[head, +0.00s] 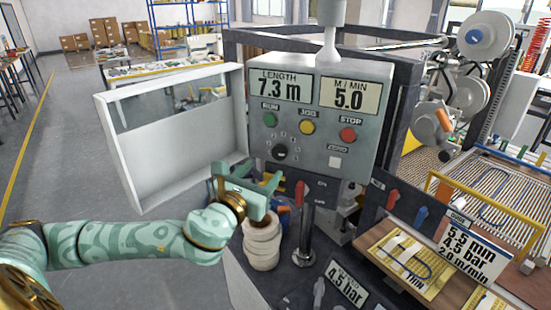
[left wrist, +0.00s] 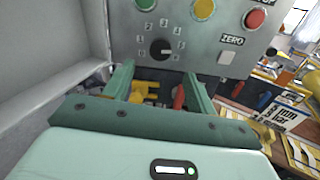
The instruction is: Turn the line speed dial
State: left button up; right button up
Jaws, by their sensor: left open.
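The line speed dial (head: 279,151) is a small black knob ringed by numerals, low on the left of the grey control panel (head: 315,118). It also shows in the left wrist view (left wrist: 160,49); its exact setting is too small to read surely. The panel's displays read LENGTH 7.3 m and M/MIN 5.0. My left gripper (head: 246,174) is open and empty, just below and left of the dial in the head view. In the left wrist view its fingers (left wrist: 158,76) point toward the panel, with the dial beyond and between them, apart from both.
Green RUN (head: 270,120), yellow JOG (head: 307,127) and red STOP (head: 348,134) buttons sit above the dial, with a white ZERO button (head: 335,161) to its right. The open white cabinet door (head: 180,150) stands left. Pale rolls (head: 261,245) stack below the gripper.

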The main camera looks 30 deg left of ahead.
aim_at(278, 154)
pick_arm(q)
jog(key=w, duration=0.5)
jog(key=w+a, duration=0.1)
jog(key=w, duration=0.2)
jog(key=shift+w+p, duration=0.1)
jog(key=shift+p, duration=0.2)
jog(key=c, duration=1)
